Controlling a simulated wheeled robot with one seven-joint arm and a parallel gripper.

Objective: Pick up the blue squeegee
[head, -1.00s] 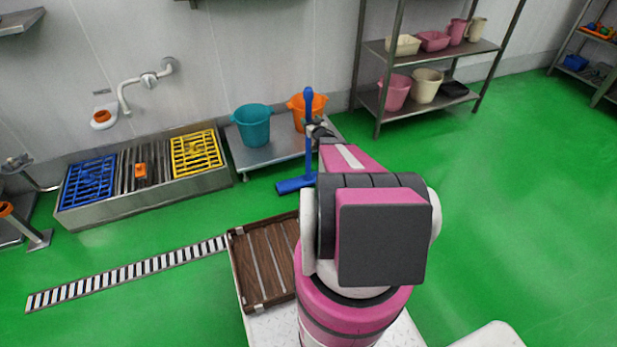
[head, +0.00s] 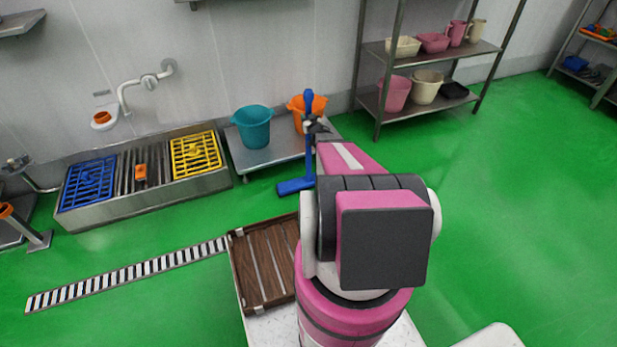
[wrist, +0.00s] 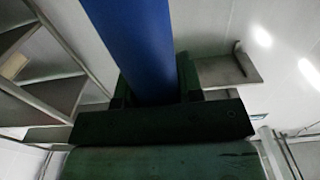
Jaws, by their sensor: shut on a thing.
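The blue squeegee (head: 310,160) stands nearly upright in the head view, its handle up and its blue head (head: 295,185) low near the floor, beside the steel bench. I cannot tell whether the head touches the floor. My gripper (head: 312,126) is shut around the upper handle. In the wrist view the blue handle (wrist: 135,45) runs up from between the jaws (wrist: 150,100) and fills the top middle. The squeegee's head is out of the wrist view.
A teal bucket (head: 254,128) and an orange bucket (head: 298,108) stand on a low steel bench (head: 265,157) behind the squeegee. A wooden tray (head: 265,265) lies nearer me. A steel rack (head: 385,50) stands right. Green floor (head: 500,200) is clear at the right.

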